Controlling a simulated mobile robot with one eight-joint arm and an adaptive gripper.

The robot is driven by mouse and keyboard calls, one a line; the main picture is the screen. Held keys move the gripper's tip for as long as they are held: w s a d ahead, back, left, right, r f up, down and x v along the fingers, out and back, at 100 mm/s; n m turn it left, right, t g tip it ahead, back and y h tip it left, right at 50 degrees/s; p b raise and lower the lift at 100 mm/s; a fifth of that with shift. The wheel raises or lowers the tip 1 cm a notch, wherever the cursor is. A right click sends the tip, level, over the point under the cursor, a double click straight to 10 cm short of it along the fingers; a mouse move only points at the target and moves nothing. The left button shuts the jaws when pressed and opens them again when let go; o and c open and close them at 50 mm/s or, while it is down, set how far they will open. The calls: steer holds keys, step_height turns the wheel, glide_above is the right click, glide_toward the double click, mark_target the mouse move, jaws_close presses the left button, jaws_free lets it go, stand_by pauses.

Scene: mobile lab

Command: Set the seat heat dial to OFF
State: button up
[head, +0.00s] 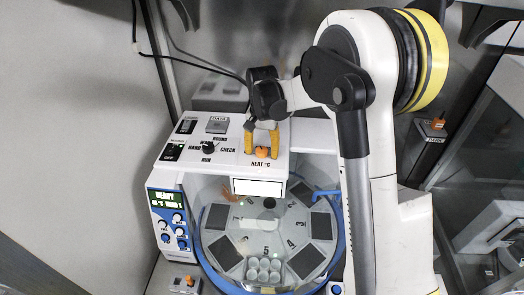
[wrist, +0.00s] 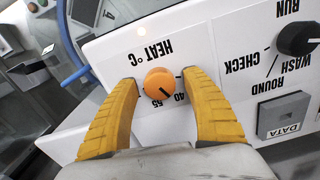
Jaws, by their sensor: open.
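The orange heat dial (head: 262,152) sits on the white sloping panel top, above the print "HEAT °C". In the wrist view the dial (wrist: 160,84) is seen upside down, with a dark mark toward the lower right of its face. In the wrist view the gripper (wrist: 160,79) shows gaps between both fingers and the dial.
A black mode knob (head: 208,147) with CHECK and RUN labels is on the same panel, near a grey DATA square (wrist: 283,114). A control face with blue knobs (head: 165,222) is at the left. Below is a round carousel (head: 268,222) with a blue rim.

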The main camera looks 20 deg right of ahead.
steer(key=c, duration=1.2)
steer(key=shift+n, duration=0.3)
steer(key=n+b, duration=0.2)
steer(key=n, duration=0.1)
steer(key=shift+f+n, duration=0.1)
steer(key=shift+n, duration=0.2)
steer(key=n+b, duration=0.2)
steer(key=n, duration=0.3)
steer(key=shift+a+n, duration=0.1)
steer(key=shift+n, duration=0.2)
steer(key=o, duration=1.2)
